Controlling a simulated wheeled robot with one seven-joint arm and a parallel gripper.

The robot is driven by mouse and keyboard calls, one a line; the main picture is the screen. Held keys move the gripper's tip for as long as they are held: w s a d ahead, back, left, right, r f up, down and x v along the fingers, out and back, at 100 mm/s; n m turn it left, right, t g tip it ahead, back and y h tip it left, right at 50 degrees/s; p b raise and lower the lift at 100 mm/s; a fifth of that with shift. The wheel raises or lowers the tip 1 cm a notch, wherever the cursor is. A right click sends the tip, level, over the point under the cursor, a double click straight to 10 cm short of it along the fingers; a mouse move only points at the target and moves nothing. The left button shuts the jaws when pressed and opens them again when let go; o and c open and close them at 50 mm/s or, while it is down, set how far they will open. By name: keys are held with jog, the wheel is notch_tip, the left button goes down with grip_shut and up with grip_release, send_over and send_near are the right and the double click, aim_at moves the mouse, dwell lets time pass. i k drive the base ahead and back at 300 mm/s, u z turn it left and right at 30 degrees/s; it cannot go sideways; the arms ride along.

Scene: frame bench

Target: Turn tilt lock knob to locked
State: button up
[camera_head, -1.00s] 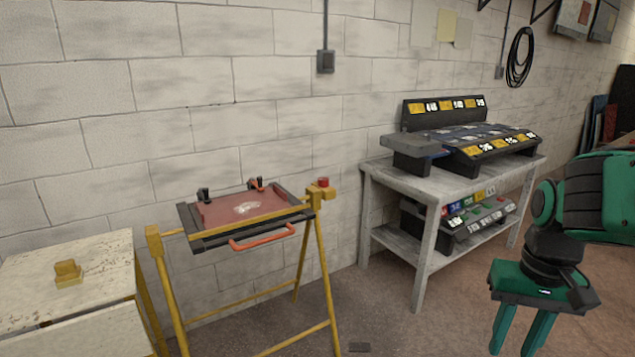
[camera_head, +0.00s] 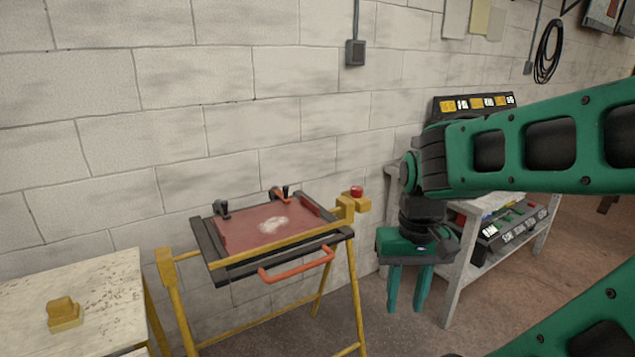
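The tilt lock knob appears to be the small red knob (camera_head: 356,191) on the yellow block at the right end of the tilting frame (camera_head: 222,274). Its lock setting is too small to tell. The frame holds a dark red panel (camera_head: 240,232) with a pale patch, black and red clamps, and an orange handle (camera_head: 297,265) along its front. My green gripper (camera_head: 405,305) hangs fingers down to the right of the knob and lower in the picture, apart from it. Its two fingers are spread with a gap between them, and nothing is held.
A worn pale cabinet (camera_head: 105,290) with a yellow block (camera_head: 64,314) on top stands at left. A grey shelf table (camera_head: 462,290) with bins is behind my arm at right. A block wall (camera_head: 160,130) runs behind. Yellow legs support the frame.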

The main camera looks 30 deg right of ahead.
aim_at(356, 192)
jog(key=z, duration=0.25)
jog(key=i, duration=1.15)
jog(key=z, duration=0.5)
